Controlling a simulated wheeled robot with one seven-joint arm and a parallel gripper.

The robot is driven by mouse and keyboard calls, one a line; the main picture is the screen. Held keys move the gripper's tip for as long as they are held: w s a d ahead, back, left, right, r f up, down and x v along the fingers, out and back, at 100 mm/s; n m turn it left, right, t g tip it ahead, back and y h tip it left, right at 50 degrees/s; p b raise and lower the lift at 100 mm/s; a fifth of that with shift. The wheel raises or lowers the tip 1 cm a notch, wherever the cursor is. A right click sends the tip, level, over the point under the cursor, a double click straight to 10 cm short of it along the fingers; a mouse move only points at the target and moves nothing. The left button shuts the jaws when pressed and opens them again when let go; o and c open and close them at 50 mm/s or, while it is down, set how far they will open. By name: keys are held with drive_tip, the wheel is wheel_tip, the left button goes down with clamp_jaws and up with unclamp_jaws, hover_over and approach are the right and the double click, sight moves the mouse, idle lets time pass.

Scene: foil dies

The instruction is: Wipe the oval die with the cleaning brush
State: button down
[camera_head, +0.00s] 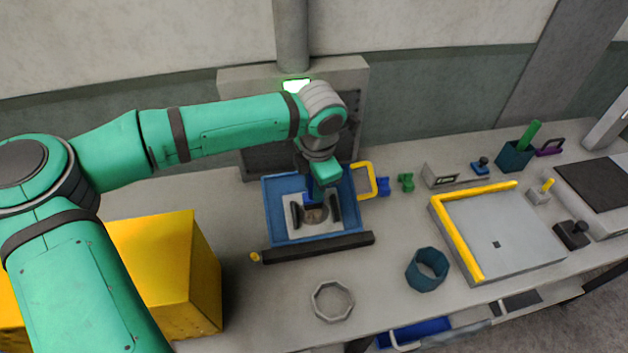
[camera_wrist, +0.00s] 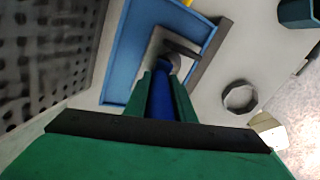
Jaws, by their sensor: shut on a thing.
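My gripper (camera_head: 319,190) points down over a blue tray (camera_head: 283,187) at the back middle of the bench. It is shut on a blue handle (camera_wrist: 160,98), which looks like the cleaning brush. In the tray lies a pale plate (camera_head: 294,213) with dark upright bars at its sides and a brownish round or oval face, probably the oval die (camera_head: 316,215), between them. The brush's lower end is just over or on this face; I cannot tell if they touch. In the wrist view the handle and fingers hide part of the die.
A dark bar (camera_head: 318,247) runs along the tray's front. A yellow frame (camera_head: 371,181) stands right of it. A grey octagonal ring (camera_head: 332,301) and a teal ring-shaped cup (camera_head: 426,270) stand in front. A yellow box (camera_head: 165,265) is left; a grey plate with yellow edges (camera_head: 510,235) is right.

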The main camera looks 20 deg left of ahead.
drive_tip(key=s+d+f, duration=0.1)
drive_tip(key=s+f, duration=0.1)
drive_tip(key=s, duration=0.1)
drive_tip(key=s+d+f, duration=0.1)
drive_tip(key=shift+s+d, duration=0.15)
drive_tip(key=shift+d, duration=0.2)
idle(0.4)
drive_tip(key=shift+r, duration=0.2)
drive_tip(key=shift+s+d+r, duration=0.3)
drive_tip(key=shift+s+r, duration=0.1)
drive_tip(key=shift+r, duration=0.45)
drive_tip(key=shift+s+d+r, duration=0.25)
drive_tip(key=shift+s+r, duration=0.1)
drive_tip(key=shift+r, duration=0.5)
drive_tip(key=shift+s+d+r, duration=0.3)
drive_tip(key=shift+s+r, duration=0.1)
drive_tip(key=shift+r, duration=0.45)
drive_tip(key=shift+r, duration=0.1)
drive_tip(key=shift+s+d+r, duration=0.2)
drive_tip(key=shift+s+r, duration=0.15)
drive_tip(key=shift+r, duration=0.25)
drive_tip(key=shift+s+d+r, duration=0.2)
drive_tip(key=shift+s+r, duration=0.1)
drive_tip(key=shift+r, duration=0.3)
drive_tip(key=shift+f, duration=0.1)
drive_tip(key=w+a+f, duration=0.2)
drive_tip(key=w+f, duration=0.1)
drive_tip(key=f, duration=0.3)
